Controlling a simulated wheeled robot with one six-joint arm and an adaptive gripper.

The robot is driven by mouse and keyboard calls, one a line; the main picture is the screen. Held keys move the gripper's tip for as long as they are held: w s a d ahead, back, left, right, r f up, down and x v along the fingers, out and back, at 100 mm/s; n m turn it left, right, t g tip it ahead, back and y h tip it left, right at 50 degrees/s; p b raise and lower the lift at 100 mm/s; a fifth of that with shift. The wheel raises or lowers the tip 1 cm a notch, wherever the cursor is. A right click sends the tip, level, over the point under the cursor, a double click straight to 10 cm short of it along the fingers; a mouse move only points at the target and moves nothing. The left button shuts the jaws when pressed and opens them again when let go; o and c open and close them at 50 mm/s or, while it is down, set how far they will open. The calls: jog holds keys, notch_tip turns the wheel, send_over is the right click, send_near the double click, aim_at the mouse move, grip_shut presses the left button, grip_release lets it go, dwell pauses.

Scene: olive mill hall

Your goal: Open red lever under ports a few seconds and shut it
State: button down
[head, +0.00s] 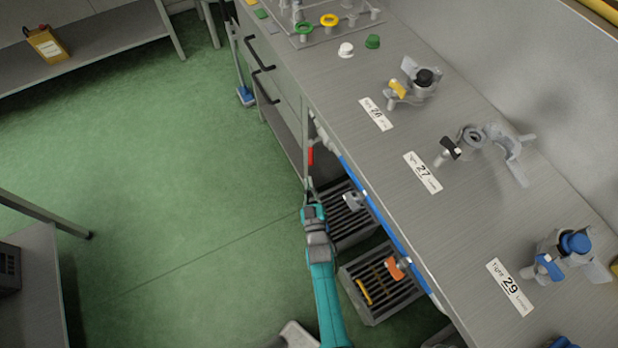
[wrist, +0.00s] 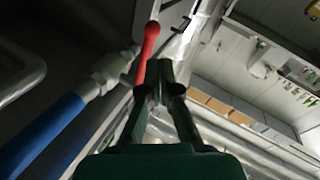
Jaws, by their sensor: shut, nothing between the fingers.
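The red lever (head: 310,155) hangs below the front edge of the steel bench (head: 345,115). In the wrist view the red lever (wrist: 149,45) has a rounded end and runs down behind my fingers, beside a metal valve fitting (wrist: 108,70) on a blue pipe (wrist: 45,138). My gripper (head: 309,188) is just on the near side of the lever in the head view. In the wrist view my gripper (wrist: 160,75) is shut and empty, its fingertips close to the lever's lower part. I cannot tell whether they touch it.
Clamp fittings stand on the bench by labels such as 27 (head: 423,172) and 29 (head: 510,287). Slatted crates (head: 375,318) stand below. The green floor (head: 170,190) is open to the left.

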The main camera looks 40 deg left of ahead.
jog(key=s+d+f, duration=0.3)
jog(key=s+f, duration=0.1)
jog(key=f, duration=0.2)
jog(key=shift+s+d+f, duration=0.2)
jog(key=shift+s+d, duration=0.05)
jog(key=shift+d, duration=0.1)
jog(key=s+d+r+m+t+h, duration=0.15)
jog(key=s+d, duration=0.25)
jog(key=d, duration=0.6)
jog(key=s+d+r+m+h, duration=0.1)
jog(key=s+d+m+h, duration=0.2)
jog(key=d, duration=0.7)
jog(key=s+d+r+m+t+h, duration=0.15)
jog(key=s+d, duration=0.25)
jog(key=d, duration=0.6)
jog(key=s+d+r+m+h, duration=0.2)
jog(key=s+d+r, duration=0.2)
jog(key=r, duration=0.5)
jog(key=s+d+r+m+h, duration=0.3)
jog(key=s+d+r, duration=0.2)
jog(key=r, duration=0.4)
jog(key=s+d+r+m+g+h, duration=0.1)
jog(key=s+d+r+m+h, duration=0.1)
jog(key=s+d+r, duration=0.2)
notch_tip(320, 180, up, 5)
jog(key=s, duration=0.3)
jog(key=shift+d+h, duration=0.35)
jog(key=shift+h, duration=0.05)
